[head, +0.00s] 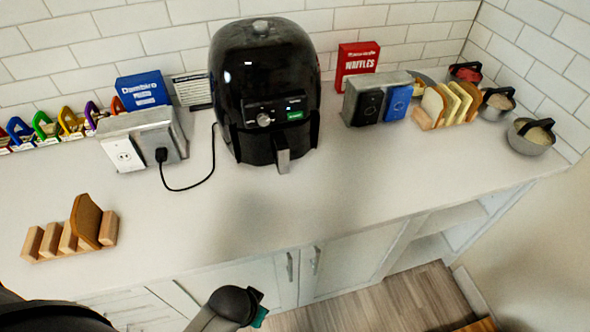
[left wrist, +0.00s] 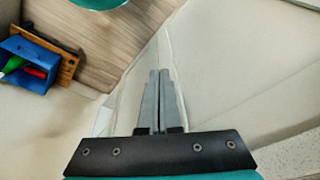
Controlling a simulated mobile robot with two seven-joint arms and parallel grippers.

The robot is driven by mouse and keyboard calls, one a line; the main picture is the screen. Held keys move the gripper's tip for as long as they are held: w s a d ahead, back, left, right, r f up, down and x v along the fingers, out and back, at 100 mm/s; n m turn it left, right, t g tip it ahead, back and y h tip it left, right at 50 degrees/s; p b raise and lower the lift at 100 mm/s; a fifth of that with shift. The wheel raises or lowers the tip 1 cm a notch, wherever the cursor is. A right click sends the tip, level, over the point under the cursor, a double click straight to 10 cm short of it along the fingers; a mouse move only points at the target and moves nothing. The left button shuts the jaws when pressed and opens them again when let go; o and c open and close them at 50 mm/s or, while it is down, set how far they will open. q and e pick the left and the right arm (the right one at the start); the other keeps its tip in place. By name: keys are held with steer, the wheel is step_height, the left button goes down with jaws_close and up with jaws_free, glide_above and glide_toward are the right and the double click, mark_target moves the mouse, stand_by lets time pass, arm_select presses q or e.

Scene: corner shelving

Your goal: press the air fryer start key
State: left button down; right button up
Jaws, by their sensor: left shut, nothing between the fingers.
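The black air fryer (head: 262,60) stands upright on the white counter, back centre in the head view. Its front panel has a round knob (head: 264,120) at left and a small lit green key (head: 295,115) at right; its lettering is too small to read. The basket handle (head: 282,155) points forward below. In the left wrist view my left gripper (left wrist: 160,75) has its two grey fingers together, with nothing between them. It is away from the fryer, beside pale cabinet-like surfaces. My right gripper is in neither view.
A power outlet box (head: 140,145) with a plugged cord stands left of the fryer. A toast rack (head: 70,238) is at front left. The counter (head: 300,205) before the fryer is clear.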

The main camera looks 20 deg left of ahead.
mark_target(295, 115)
arm_select(q)
steer(key=w+r+m+t+p, duration=0.1)
steer(key=w+r+p, duration=0.2)
steer(key=r, duration=0.7)
steer(key=w+r+m+t+p, duration=0.1)
steer(key=w+r+t+p, duration=0.15)
steer(key=r, duration=0.65)
steer(key=w+d+r+m+t, duration=0.1)
steer(key=w+r+m+t, duration=0.2)
steer(key=w, duration=0.3)
steer(key=w+d+r+m+t+h+p, duration=0.1)
steer(key=w+r+m+t, duration=0.2)
steer(key=w, duration=0.3)
steer(key=w+d+r+m+t+h, duration=0.1)
steer(key=w+r+m+t, duration=0.2)
steer(key=w, duration=0.3)
steer(key=shift+w+d+m, duration=0.3)
steer(key=shift+w, duration=0.1)
steer(key=w+a+b, duration=0.3)
steer(key=w+a, duration=0.2)
steer(key=w, duration=0.2)
steer(key=shift+w, duration=0.15)
